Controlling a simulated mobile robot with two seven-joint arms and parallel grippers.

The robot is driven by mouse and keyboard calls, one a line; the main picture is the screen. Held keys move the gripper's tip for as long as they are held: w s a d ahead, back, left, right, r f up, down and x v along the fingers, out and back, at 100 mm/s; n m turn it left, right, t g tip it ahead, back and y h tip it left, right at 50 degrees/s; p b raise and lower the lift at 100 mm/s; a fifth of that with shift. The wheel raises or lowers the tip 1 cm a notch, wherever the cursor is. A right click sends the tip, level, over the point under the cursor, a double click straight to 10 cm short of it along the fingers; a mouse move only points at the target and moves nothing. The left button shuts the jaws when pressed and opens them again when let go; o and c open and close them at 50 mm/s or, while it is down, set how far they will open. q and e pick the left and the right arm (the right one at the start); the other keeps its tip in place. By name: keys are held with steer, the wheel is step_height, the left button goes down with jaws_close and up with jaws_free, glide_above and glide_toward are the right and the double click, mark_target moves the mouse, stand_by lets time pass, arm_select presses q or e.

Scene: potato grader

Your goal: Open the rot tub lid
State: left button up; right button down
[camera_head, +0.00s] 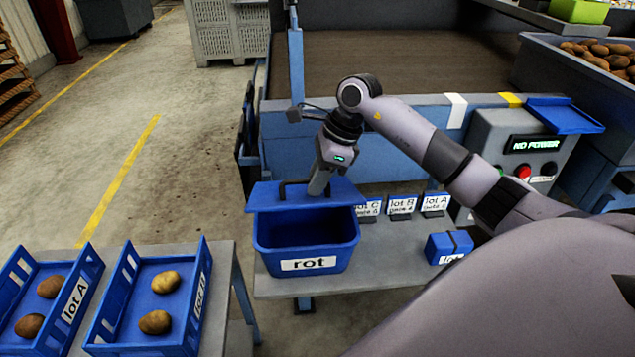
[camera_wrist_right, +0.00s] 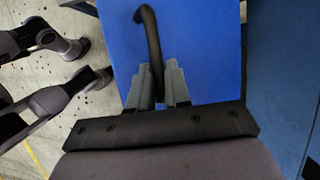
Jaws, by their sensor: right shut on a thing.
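The blue rot tub (camera_head: 305,259) with a white "rot" label stands on the grey bench. Its blue lid (camera_head: 262,197) is swung up at the back edge, and the tub's inside shows. A black bar handle (camera_head: 291,182) is on the lid. My right gripper (camera_head: 318,186) is at the lid and shut on the handle. In the right wrist view, the handle (camera_wrist_right: 149,35) runs between the fingers of the right gripper (camera_wrist_right: 158,80), against the blue lid (camera_wrist_right: 205,45). My left gripper is not seen.
Lot A (camera_head: 83,305) and lot B (camera_head: 190,322) crates, each with potatoes, stand on the left table. Small lot cards (camera_head: 401,205) stand behind and right of the tub. A small blue box (camera_head: 437,248) sits at right. A control box (camera_head: 520,150) reads "NO POWER".

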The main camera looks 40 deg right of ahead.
steer(key=shift+w+d+r+p, duration=0.3)
steer(key=shift+w+d+r, duration=0.15)
steer(key=shift+w+r, duration=0.25)
steer(key=shift+w+d+r+p, duration=0.3)
steer(key=shift+w+d+r, duration=0.15)
steer(key=shift+w+r, duration=0.2)
steer(key=shift+w+d+r+p, duration=0.2)
steer(key=shift+w+d+r, duration=0.1)
steer(key=shift+w, duration=0.15)
steer(key=shift+w+d+r+p, duration=0.15)
steer(key=shift+w+d+r, duration=0.15)
steer(key=shift+w, duration=0.25)
steer(key=shift+w+d+r, duration=0.3)
steer(key=shift+w+d, duration=0.35)
steer(key=shift+w, duration=0.3)
steer(key=shift+w+d+r, duration=0.3)
steer(key=shift+w+d, duration=0.3)
steer(key=shift+w, duration=0.4)
steer(key=shift+w+d+r, duration=0.3)
steer(key=shift+w+d, duration=0.35)
steer(key=shift+w, duration=0.3)
